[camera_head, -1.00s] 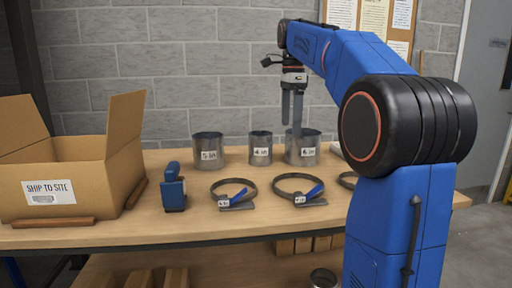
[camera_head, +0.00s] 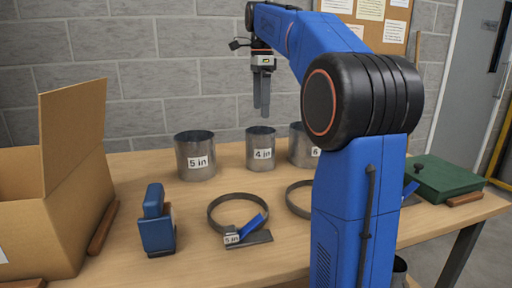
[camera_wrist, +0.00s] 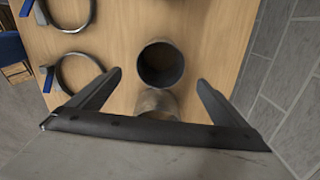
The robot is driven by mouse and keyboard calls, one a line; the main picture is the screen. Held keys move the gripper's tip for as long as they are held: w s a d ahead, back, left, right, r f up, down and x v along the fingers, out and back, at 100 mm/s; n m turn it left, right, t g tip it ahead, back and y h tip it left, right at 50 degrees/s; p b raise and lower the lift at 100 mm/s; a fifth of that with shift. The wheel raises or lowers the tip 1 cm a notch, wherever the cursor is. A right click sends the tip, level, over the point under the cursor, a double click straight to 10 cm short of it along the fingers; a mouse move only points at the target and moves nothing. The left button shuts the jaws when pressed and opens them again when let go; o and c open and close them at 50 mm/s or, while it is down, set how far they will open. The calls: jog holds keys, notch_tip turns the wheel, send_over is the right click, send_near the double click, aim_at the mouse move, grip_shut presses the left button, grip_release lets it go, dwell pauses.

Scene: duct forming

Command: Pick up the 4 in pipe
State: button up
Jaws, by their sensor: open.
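The 4 in pipe (camera_head: 261,150) is a short grey metal cylinder with a "4 in" label, upright on the wooden table between the 5 in pipe (camera_head: 195,156) and the 6 in pipe (camera_head: 302,146). My gripper (camera_head: 262,112) points down above and apart from it in the head view, open and empty. In the wrist view the spread fingers (camera_wrist: 160,84) frame a round pipe opening (camera_wrist: 161,64). It appears to be the 4 in pipe, but no label shows there. Grey metal below that opening is partly hidden by my gripper. My arm covers part of the 6 in pipe.
Ring clamps (camera_head: 238,196) with blue handles lie in front of the pipes. A blue device (camera_head: 157,222) stands nearer the front. An open cardboard box (camera_head: 80,215) is at left, a green case (camera_head: 450,180) at right. The block wall (camera_head: 150,90) is close behind the table.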

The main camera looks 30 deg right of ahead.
aim_at(260, 150)
notch_tip(260, 150, down, 16)
jog(key=shift+f, duration=0.2)
dwell(0.5)
jog(key=c, duration=1.2)
